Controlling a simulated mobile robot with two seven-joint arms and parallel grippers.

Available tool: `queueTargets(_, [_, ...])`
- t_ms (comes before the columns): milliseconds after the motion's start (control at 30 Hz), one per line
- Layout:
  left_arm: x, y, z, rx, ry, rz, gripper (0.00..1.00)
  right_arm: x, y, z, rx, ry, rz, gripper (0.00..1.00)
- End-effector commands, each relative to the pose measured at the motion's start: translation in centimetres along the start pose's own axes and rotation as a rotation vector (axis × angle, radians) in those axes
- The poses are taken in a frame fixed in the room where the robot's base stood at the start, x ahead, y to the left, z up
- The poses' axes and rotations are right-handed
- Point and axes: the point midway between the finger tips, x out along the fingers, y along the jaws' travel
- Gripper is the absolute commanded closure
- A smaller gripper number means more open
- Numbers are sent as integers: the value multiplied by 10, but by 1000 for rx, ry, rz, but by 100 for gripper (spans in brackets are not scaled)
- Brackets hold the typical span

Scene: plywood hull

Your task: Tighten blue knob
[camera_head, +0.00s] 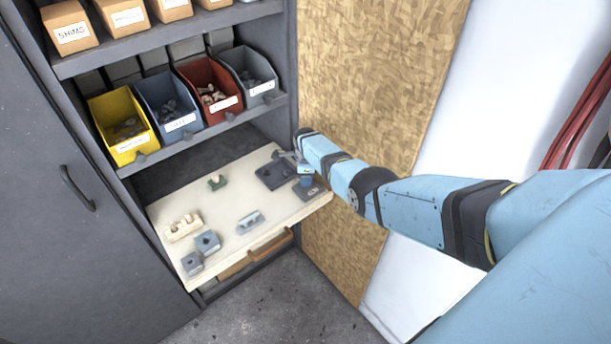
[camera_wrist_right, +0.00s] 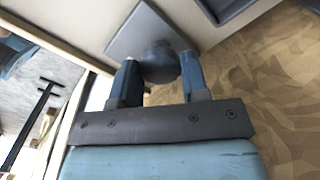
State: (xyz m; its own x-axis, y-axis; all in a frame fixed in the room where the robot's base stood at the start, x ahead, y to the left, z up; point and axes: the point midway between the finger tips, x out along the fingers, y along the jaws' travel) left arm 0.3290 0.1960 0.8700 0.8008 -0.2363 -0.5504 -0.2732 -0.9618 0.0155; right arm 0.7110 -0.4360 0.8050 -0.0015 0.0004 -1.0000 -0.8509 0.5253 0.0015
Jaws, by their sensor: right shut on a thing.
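The blue knob (camera_head: 306,181) stands on a dark square plate (camera_head: 311,191) near the right front corner of the pull-out board. In the right wrist view the knob (camera_wrist_right: 160,62) looks dark and round, in front of its grey plate (camera_wrist_right: 140,33). My right gripper (camera_head: 303,171) is over the knob, seen small in the head view. In the wrist view the right gripper (camera_wrist_right: 160,72) has one finger on each side of the knob and is shut on it. The contact faces are partly hidden. My left gripper is not in view.
The cream board (camera_head: 225,237) holds a second dark plate (camera_head: 274,174), a green-based part (camera_head: 217,182) and several grey blocks. Yellow (camera_head: 122,124), blue, red and grey bins stand on the shelf above. A chipboard panel (camera_head: 365,90) rises close on the right.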

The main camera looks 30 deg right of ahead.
Motion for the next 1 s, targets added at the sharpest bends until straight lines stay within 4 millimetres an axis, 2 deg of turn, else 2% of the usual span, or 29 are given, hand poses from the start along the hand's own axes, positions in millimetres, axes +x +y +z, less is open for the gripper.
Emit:
queueTargets(667, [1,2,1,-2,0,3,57,-2,-2,-1,645,-3,-4,82])
queueTargets(1000, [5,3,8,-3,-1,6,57,-1,-2,0,959,-4,-3,82])
